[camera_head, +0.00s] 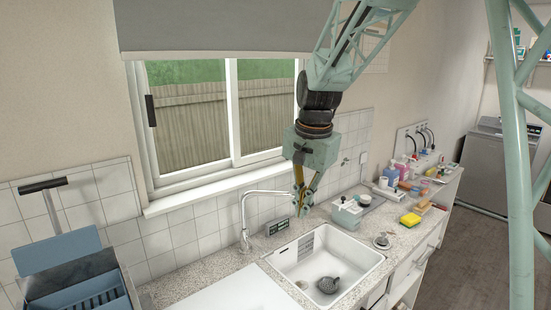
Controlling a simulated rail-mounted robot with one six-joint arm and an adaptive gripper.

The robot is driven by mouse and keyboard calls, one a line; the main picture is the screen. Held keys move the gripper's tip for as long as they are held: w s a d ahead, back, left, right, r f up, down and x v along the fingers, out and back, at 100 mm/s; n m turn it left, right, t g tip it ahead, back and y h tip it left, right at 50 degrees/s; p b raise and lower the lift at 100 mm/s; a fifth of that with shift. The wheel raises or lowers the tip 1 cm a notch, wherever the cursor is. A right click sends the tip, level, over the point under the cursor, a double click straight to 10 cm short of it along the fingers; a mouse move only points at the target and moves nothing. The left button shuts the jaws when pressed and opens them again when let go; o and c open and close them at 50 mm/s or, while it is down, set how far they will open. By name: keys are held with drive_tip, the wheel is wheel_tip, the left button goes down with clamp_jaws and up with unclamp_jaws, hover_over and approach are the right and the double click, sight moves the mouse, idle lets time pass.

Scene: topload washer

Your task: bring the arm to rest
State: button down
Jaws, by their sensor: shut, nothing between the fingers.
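My gripper (302,206) hangs pointing down in front of the window, near the back edge of the sink in this view. Its fingers are close together with nothing between them. My arm comes down from the top of the picture and bends above the gripper. The gripper shows just right of the tap; I cannot tell its exact height above the counter. The washer (497,165) stands far off at the back right.
The white sink (340,256) holds a dark round object (328,285). A curved tap (245,215) rises at its left. A blue rack (85,290) is at lower left. Open floor (475,250) lies right.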

drive_tip(key=s+d+r+n+t+b, duration=0.1)
drive_tip(key=s+d+r+n+b, duration=0.2)
drive_tip(key=s, duration=0.7)
drive_tip(key=s+d+r, duration=0.4)
drive_tip(key=s+d, duration=0.1)
drive_tip(key=s, duration=0.6)
drive_tip(key=s+d+f+n+b, duration=0.2)
drive_tip(key=s, duration=0.9)
drive_tip(key=s+d+f+n+t+b, duration=0.1)
drive_tip(key=s+d+f+n, duration=0.1)
drive_tip(key=s, duration=1)
drive_tip(key=shift+d+f+h+b, duration=0.3)
drive_tip(key=shift+d+f+b, duration=0.1)
drive_tip(key=shift+d+f, duration=0.3)
drive_tip(key=shift+w, duration=0.1)
